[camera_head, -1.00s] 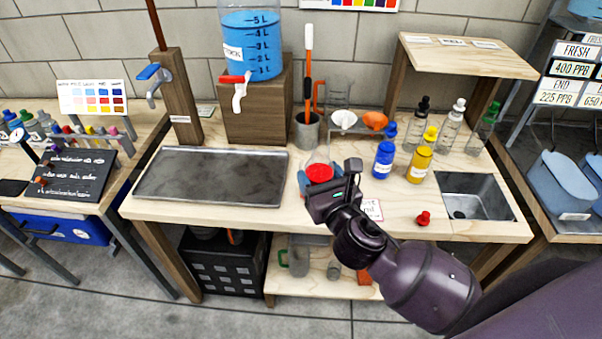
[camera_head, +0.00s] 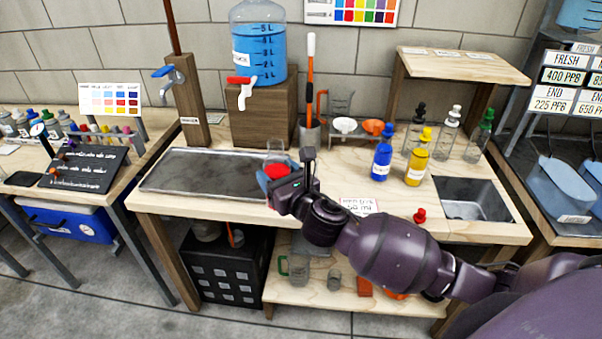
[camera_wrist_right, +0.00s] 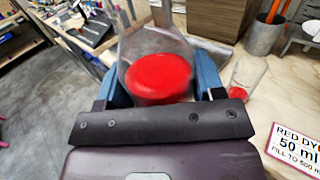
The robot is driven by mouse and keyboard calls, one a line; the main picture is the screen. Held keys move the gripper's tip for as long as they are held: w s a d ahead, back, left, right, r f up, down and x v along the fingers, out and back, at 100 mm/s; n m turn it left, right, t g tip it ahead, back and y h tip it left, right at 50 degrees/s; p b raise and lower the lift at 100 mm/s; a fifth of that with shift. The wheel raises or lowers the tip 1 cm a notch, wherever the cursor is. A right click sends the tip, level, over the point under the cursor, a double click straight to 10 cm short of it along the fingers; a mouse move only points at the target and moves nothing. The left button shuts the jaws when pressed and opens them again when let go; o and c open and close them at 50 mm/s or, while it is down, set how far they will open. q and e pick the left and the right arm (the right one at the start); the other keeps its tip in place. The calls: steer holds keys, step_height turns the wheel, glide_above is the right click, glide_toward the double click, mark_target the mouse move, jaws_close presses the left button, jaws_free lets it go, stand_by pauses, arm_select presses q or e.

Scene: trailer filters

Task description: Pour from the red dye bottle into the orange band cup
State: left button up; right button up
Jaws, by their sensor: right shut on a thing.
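My right gripper (camera_head: 278,175) is shut on a clear vessel holding red liquid, which I take to be the red dye bottle (camera_head: 275,150). It is held over the counter by the right front of the grey tray. In the right wrist view the red liquid (camera_wrist_right: 158,75) shows between the blue fingers, and the vessel's upper part is blurred. A clear cup (camera_wrist_right: 248,75) stands on the counter to the right of the gripper in that view; I cannot make out an orange band on it. A red cap (camera_head: 420,215) lies on the counter. My left gripper is not in view.
A grey tray (camera_head: 215,172) lies on the left of the counter. A blue water tank (camera_head: 258,55) with a tap stands behind on a wooden block. A blue bottle (camera_head: 382,158), a yellow bottle (camera_head: 418,165) and a sink (camera_head: 470,200) are to the right. A card (camera_head: 360,205) lies in front.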

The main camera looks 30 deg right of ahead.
steer(key=w+d+f+n+g+y+b, duration=0.2)
steer(key=w+d+f+y+b, duration=0.3)
steer(key=w+f, duration=0.5)
steer(key=shift+w+d+n+y, duration=0.25)
steer(key=shift+w+n+y, duration=0.2)
steer(key=shift+n, duration=0.35)
steer(key=shift+a, duration=0.1)
